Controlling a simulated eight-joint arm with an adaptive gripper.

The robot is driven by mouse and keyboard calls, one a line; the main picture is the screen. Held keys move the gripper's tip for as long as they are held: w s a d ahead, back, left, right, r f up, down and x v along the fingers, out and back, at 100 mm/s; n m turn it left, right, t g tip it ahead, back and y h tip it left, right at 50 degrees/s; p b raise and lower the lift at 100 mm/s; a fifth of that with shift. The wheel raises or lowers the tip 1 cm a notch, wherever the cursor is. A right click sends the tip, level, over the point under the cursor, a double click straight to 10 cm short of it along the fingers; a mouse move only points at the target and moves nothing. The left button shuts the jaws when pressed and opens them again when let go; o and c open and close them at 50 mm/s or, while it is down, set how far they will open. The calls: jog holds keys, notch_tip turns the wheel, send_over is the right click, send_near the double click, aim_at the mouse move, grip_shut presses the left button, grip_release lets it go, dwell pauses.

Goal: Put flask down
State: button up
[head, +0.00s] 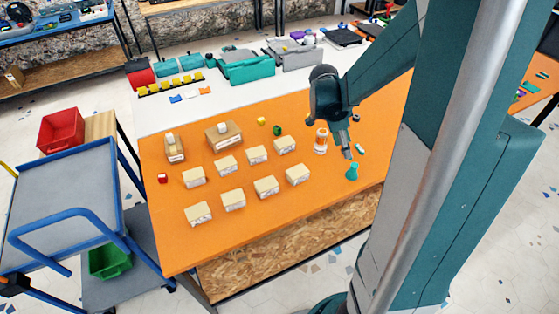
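A small teal flask-shaped piece (352,172), narrow at the top and wider below, shows upright near the right front part of the orange table (270,228). My gripper (347,154) points down just above and slightly left of its top. The fingertips are small and dark here, so I cannot tell whether they touch the flask or how far apart they are. I also cannot tell whether the flask rests on the table or hangs just above it.
An orange-and-white bottle (320,141) stands left of my gripper. A small teal piece (360,149) lies to the right. Several pale boxes (266,187) fill the table's middle. A blue cart (62,205) stands at the left. The table's front strip is clear.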

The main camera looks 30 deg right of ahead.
jog(key=s+a+r+n+t+y, duration=0.1)
jog(key=a+r+n+t, duration=0.1)
jog(key=a+r+n, duration=0.5)
jog(key=s+a+r+n+t, duration=0.15)
jog(key=a+r+n, duration=0.25)
jog(key=a, duration=0.5)
jog(key=s+a+r+n+t+y, duration=0.1)
jog(key=s+a+r+n+t, duration=0.1)
jog(key=a+n, duration=0.3)
jog(key=s+a+r+n+t+y, duration=0.2)
jog(key=s+a+n, duration=0.3)
jog(key=a, duration=0.6)
jog(key=shift+r+n+t, duration=0.6)
jog(key=shift+r+t, duration=0.05)
jog(key=shift+r, duration=0.25)
jog(key=shift+a, duration=0.1)
